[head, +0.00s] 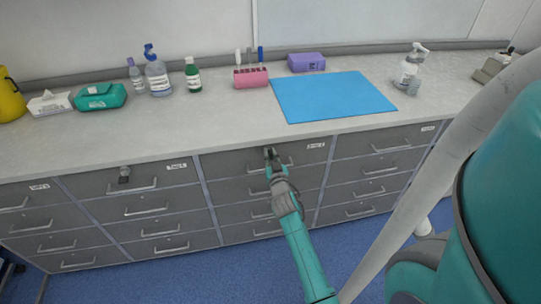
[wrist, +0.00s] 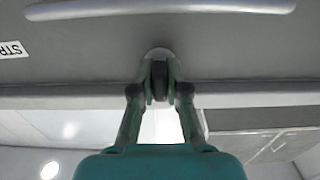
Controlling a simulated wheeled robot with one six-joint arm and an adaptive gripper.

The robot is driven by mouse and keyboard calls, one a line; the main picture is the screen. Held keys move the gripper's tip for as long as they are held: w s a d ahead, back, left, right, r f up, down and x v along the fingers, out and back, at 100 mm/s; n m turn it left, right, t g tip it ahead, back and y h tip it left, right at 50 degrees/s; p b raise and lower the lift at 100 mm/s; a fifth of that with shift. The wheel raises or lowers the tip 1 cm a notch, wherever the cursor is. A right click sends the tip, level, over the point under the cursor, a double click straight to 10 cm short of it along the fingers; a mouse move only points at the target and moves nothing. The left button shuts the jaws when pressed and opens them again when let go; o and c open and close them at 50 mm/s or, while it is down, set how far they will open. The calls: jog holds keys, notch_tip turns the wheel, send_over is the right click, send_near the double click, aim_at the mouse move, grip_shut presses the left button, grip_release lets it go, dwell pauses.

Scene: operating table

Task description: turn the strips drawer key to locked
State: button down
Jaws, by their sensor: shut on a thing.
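The strips drawer (head: 232,164) is the top grey drawer of the middle column. The key sits at a round pale lock plate (wrist: 160,53) and shows as a narrow dark bar between the fingers. In the head view my gripper (head: 271,161) hides the key and lock. Which position the key is turned to cannot be told.
The drawer handle (wrist: 160,11) is close to my gripper. Another dark key-like piece (head: 124,175) sticks out of the drawer to the left. The counter above holds a blue mat (head: 330,97), a pink holder (head: 251,78) and bottles. The floor in front is clear.

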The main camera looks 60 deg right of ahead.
jog(key=shift+f, duration=0.1)
jog(key=c, duration=1.2)
grip_release()
jog(key=shift+o, duration=0.2)
jog(key=v, duration=1.2)
